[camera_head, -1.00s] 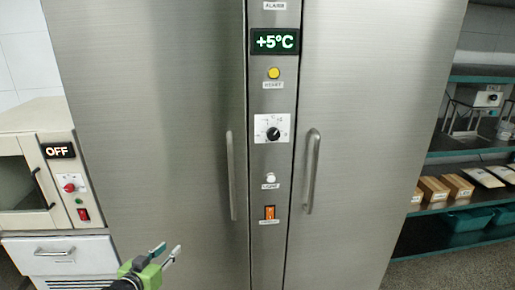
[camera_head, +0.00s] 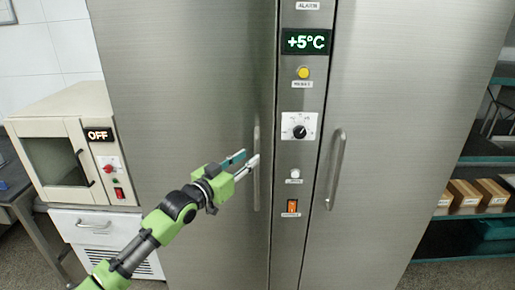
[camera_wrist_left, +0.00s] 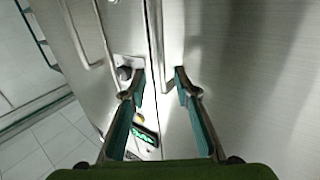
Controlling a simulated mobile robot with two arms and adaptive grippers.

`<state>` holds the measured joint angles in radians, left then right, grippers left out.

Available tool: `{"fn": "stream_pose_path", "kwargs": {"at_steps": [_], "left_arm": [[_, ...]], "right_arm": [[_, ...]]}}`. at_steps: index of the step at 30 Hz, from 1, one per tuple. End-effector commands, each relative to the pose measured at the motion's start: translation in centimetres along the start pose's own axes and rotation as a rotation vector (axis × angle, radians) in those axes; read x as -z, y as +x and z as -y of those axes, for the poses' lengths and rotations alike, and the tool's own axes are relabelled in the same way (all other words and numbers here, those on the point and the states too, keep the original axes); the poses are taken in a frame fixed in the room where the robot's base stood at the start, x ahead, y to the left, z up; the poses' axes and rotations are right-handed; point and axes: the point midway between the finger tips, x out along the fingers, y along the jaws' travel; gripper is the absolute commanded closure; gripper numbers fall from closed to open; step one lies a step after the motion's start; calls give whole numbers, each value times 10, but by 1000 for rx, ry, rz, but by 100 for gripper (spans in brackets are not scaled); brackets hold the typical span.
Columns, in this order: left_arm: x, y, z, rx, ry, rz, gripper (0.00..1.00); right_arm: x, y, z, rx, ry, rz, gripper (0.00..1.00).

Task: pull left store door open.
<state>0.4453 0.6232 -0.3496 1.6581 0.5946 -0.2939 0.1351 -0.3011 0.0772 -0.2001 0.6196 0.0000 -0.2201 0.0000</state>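The left store door (camera_head: 180,80) is a tall brushed-steel panel and looks shut. Its slim vertical handle (camera_head: 257,190) is near the door's right edge. My left gripper (camera_head: 246,160) is open and empty, with its fingertips close beside the handle and partly in front of it. In the left wrist view, which is turned over, the handle (camera_wrist_left: 157,40) ends between or just beyond the two spread fingertips (camera_wrist_left: 160,84). I cannot tell whether they touch it. My right gripper is not in view.
A control panel (camera_head: 297,160) with a "+5°C" display stands between the doors. The right door (camera_head: 400,70) has its own handle (camera_head: 337,165). An oven-like unit marked OFF (camera_head: 65,150) stands at left. Shelves with boxes (camera_head: 475,193) are at right.

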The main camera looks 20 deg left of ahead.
Motion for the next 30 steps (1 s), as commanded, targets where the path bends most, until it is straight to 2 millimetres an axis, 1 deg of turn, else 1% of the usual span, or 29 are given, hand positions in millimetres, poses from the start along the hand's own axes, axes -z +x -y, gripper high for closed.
{"fn": "stream_pose_path", "kwargs": {"at_steps": [1, 6, 12, 18, 25, 26, 27, 28, 29, 30], "left_arm": [[4, 10, 0, 0, 0, 0, 72], [3, 35, 0, 0, -1, -1, 72], [1, 54, 0, 0, -1, -1, 72], [0, 60, 0, 0, 0, 0, 72], [0, 60, 0, 0, 0, 0, 72], [0, 60, 0, 0, 0, 0, 77], [0, 60, 0, 0, 0, 0, 87], [0, 60, 0, 0, 0, 0, 95], [0, 60, 0, 0, 0, 0, 100], [0, 60, 0, 0, 0, 0, 100]], "right_arm": [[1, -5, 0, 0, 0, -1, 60], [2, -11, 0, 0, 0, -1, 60], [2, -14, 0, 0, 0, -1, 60], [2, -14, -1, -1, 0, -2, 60], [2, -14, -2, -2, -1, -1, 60], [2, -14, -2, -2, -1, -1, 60], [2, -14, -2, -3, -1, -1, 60], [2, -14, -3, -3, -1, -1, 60], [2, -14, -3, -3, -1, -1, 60], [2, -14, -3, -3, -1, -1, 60]]}}
